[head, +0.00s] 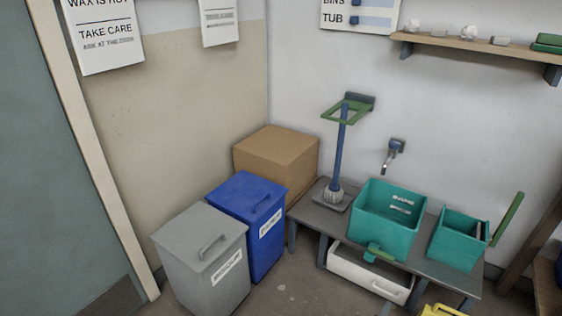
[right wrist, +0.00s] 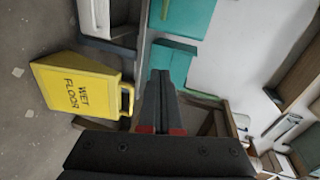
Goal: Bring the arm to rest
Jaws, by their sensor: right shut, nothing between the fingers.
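My right gripper (right wrist: 160,75) shows in the right wrist view. Its two dark fingers, with red patches near their base, lie together with nothing between them. The fingers point up the picture, in front of the teal tubs and the bench, and hold no object. I cannot make out the right gripper clearly in the head view. My left arm and gripper do not show in either view.
A grey bench (head: 418,264) carries a large teal tub (head: 375,228), a smaller teal tub (head: 452,250) and a blue post (head: 341,150). A white bin (head: 360,275) sits underneath. A yellow wet-floor sign (right wrist: 80,87) stands nearby. Grey (head: 190,262) and blue (head: 232,200) bins stand left.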

